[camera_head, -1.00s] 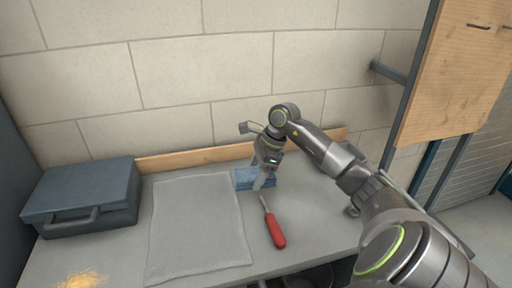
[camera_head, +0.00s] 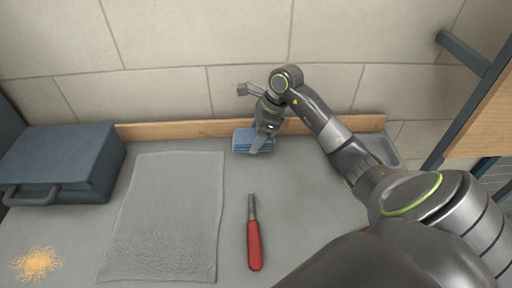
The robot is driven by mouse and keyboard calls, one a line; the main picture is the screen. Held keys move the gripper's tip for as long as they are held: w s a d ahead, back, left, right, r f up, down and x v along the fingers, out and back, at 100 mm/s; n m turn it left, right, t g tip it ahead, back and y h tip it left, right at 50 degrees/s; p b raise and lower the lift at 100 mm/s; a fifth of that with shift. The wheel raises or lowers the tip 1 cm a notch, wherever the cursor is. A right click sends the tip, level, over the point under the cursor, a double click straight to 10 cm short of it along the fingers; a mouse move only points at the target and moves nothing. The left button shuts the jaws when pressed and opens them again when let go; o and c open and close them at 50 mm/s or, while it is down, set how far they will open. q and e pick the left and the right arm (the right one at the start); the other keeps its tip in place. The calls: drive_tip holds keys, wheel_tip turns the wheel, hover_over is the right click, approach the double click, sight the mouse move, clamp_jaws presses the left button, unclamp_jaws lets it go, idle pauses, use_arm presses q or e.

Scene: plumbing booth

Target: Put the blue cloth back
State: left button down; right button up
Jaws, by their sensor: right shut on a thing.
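The blue cloth (camera_head: 242,141) is a small folded pad at the back of the grey worktop, close to the wooden strip along the wall. My right gripper (camera_head: 256,149) points down over it and is shut on its right part. The fingers hide some of the cloth. I cannot tell whether the cloth is clear of the worktop. My left gripper is not in view.
A grey mat (camera_head: 165,215) lies left of the cloth. A red-handled screwdriver (camera_head: 254,240) lies in front of it. A dark toolbox (camera_head: 65,160) stands at the left, with yellowish shavings (camera_head: 37,263) before it. A wooden strip (camera_head: 180,129) edges the back.

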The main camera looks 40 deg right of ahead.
sight(256, 156)
drive_tip(key=shift+f, duration=0.85)
wheel_tip(256, 156, down, 3)
drive_tip(key=shift+f+p, duration=0.1)
drive_tip(key=shift+p, duration=0.45)
drive_tip(key=shift+f, duration=0.3)
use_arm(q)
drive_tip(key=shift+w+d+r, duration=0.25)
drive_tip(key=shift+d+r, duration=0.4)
use_arm(e)
drive_tip(key=shift+d, duration=0.1)
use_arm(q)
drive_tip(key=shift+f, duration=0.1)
use_arm(e)
drive_tip(key=shift+f, duration=0.1)
drive_tip(key=shift+f+b, duration=0.1)
drive_tip(key=shift+b, duration=0.2)
drive_tip(key=o, duration=1)
drive_tip(key=shift+c, duration=0.2)
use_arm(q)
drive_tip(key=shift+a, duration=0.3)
